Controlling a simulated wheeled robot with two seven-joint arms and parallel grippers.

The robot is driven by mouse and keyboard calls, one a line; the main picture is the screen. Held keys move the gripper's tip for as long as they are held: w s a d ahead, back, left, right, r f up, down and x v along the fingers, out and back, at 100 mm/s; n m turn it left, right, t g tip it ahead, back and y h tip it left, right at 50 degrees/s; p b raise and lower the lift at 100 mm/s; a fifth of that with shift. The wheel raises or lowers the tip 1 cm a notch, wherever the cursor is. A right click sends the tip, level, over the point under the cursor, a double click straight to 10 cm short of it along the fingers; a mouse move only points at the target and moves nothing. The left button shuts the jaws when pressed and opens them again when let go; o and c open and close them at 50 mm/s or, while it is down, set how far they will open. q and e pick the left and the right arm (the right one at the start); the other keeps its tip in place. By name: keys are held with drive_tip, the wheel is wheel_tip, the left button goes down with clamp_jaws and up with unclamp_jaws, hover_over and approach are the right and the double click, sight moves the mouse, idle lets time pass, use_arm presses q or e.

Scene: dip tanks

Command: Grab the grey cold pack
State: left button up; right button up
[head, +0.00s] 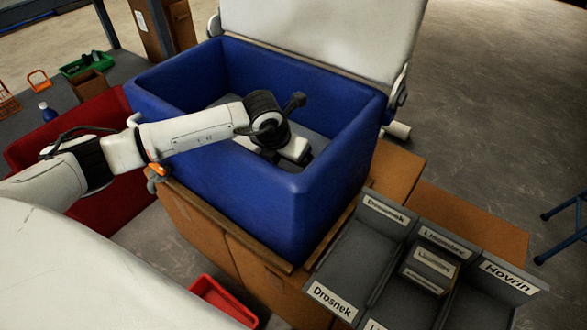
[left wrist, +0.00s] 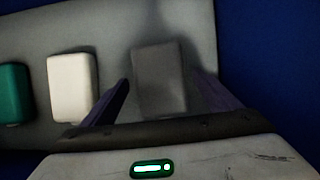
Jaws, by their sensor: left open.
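The grey cold pack (left wrist: 159,78) lies on a light grey surface inside the blue tank (head: 323,197), seen in the left wrist view. My left gripper (left wrist: 165,90) is open, with one dark finger on each side of the grey pack. I cannot tell whether the fingers touch it. In the head view my left arm reaches over the tank's left wall, and the left gripper (head: 297,152) points down into it. The grey pack is hidden in the head view. My right gripper is not in view.
A white pack (left wrist: 71,88) and a green pack (left wrist: 13,93) lie left of the grey one. The tank's blue wall (left wrist: 258,60) is close on the right. A raised white lid (head: 325,25) stands behind the tank. Labelled grey trays (head: 386,252) sit at the right.

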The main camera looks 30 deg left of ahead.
use_arm(q)
drive_tip(key=shift+f, duration=0.1)
drive_tip(key=shift+c, duration=0.2)
drive_tip(key=c, duration=1.3)
